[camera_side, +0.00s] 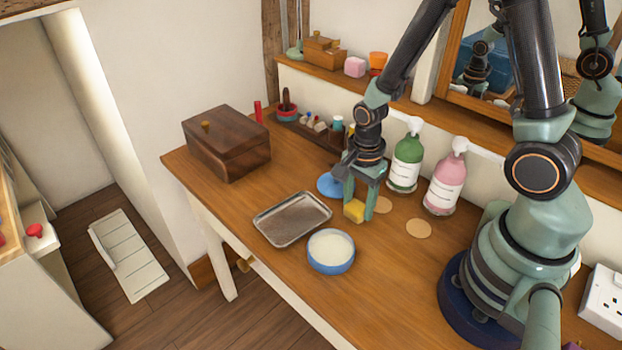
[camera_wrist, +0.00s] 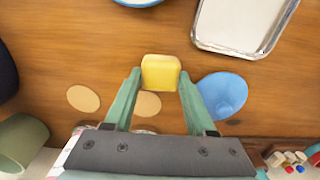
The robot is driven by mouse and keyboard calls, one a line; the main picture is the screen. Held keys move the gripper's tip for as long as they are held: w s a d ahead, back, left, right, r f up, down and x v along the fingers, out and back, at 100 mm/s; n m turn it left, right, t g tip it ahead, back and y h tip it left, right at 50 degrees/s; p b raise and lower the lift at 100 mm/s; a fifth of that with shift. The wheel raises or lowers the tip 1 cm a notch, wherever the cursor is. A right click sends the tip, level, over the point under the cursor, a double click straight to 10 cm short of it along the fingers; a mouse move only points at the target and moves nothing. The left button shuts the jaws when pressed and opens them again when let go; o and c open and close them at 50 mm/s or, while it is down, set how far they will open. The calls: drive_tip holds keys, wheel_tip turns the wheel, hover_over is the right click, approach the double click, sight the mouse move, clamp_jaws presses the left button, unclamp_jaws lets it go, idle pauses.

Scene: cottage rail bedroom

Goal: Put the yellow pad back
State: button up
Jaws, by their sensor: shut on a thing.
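The yellow pad (camera_side: 354,211) is a small block between the fingertips of my gripper (camera_side: 361,205). In the wrist view the pad (camera_wrist: 160,72) sits between the two green fingertips (camera_wrist: 160,80), and the gripper is shut on it. It is low over the wooden table; I cannot tell whether it touches the top. In the wrist view this dish (camera_wrist: 222,94) is right of the right finger.
A metal tray (camera_side: 292,219) and a blue bowl with pale contents (camera_side: 331,251) stand in front. Tan discs (camera_side: 418,228) lie to the right. Green (camera_side: 406,163) and pink (camera_side: 446,182) pump bottles stand behind. A wooden box (camera_side: 227,145) is at the left.

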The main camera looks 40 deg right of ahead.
drive_tip(key=o, duration=1.2)
wheel_tip(320, 180, up, 12)
wheel_tip(320, 180, up, 6)
drive_tip(key=r+n+t, duration=0.1)
drive_tip(key=n+t, duration=0.2)
drive_tip(key=n, duration=0.5)
hover_over(358, 204)
drive_tip(key=shift+s+a+r+n+t, duration=0.1)
drive_tip(key=shift+s+r+n+t, duration=0.25)
drive_tip(key=shift+r+n, duration=0.9)
drive_tip(key=shift+s+a+r+n+t, duration=0.15)
drive_tip(key=shift+r+n+t, duration=0.35)
drive_tip(key=shift+n, duration=1.6)
drive_tip(key=shift+s+r+n+t, duration=0.35)
drive_tip(key=shift+r+n, duration=0.5)
drive_tip(key=shift+n, duration=0.8)
drive_tip(key=shift+w, duration=0.1)
